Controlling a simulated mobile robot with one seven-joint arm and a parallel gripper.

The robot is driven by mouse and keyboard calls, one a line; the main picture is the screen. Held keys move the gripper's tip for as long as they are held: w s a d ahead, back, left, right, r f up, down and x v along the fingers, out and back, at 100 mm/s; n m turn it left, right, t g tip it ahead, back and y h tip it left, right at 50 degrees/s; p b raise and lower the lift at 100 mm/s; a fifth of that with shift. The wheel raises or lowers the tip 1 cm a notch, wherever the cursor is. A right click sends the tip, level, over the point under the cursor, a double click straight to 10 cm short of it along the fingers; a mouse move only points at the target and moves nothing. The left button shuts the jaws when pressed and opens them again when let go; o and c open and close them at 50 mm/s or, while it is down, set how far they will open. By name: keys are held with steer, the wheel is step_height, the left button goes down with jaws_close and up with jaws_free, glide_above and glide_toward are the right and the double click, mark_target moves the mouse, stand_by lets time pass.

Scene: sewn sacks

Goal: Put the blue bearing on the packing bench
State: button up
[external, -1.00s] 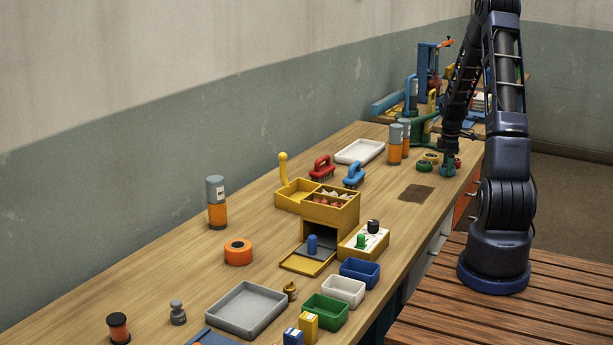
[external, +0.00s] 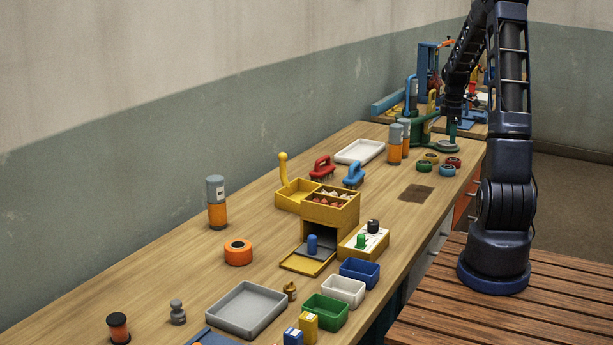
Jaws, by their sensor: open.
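The blue bearing (external: 447,170) is a small ring lying on the long wooden bench (external: 390,215) near its right edge. A red bearing (external: 453,162), a yellow bearing (external: 432,158) and a green bearing (external: 424,166) lie close around it. My gripper (external: 451,139) is open, pointing down above and behind the bearings, apart from the blue one. Its fingertips are small here and nothing shows between them. Which surface is the packing bench cannot be told for sure; a farther worktop (external: 472,129) stands behind, partly hidden by my arm.
Orange-and-grey bottles (external: 395,145) and a green stand (external: 420,128) are left of my gripper. A white tray (external: 360,151), brushes (external: 354,174) and a yellow box (external: 330,205) stand nearer. A dark brown patch (external: 416,193) lies on clear wood in front of the bearings.

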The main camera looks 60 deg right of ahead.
steer(key=w+a+r+m, duration=0.1)
steer(key=w+a+r, duration=0.3)
steer(key=a, duration=0.3)
steer(key=w+a+r, duration=0.4)
steer(key=a+r, duration=0.1)
steer(key=a, duration=0.3)
steer(key=a+r+m+t+h, duration=0.1)
steer(key=a+r, duration=0.3)
steer(key=a, duration=0.7)
steer(key=a+r+t, duration=0.1)
steer(key=a+r, duration=0.3)
steer(key=a, duration=0.6)
steer(key=s+a+m+t, duration=0.1)
steer(key=s+a, duration=0.5)
steer(key=a, duration=0.3)
steer(key=s+a+r+m+t+y, duration=0.1)
steer(key=s+a, duration=0.5)
steer(key=a, duration=0.3)
steer(key=shift+s+a+m+t, duration=0.3)
steer(key=shift+a, duration=0.1)
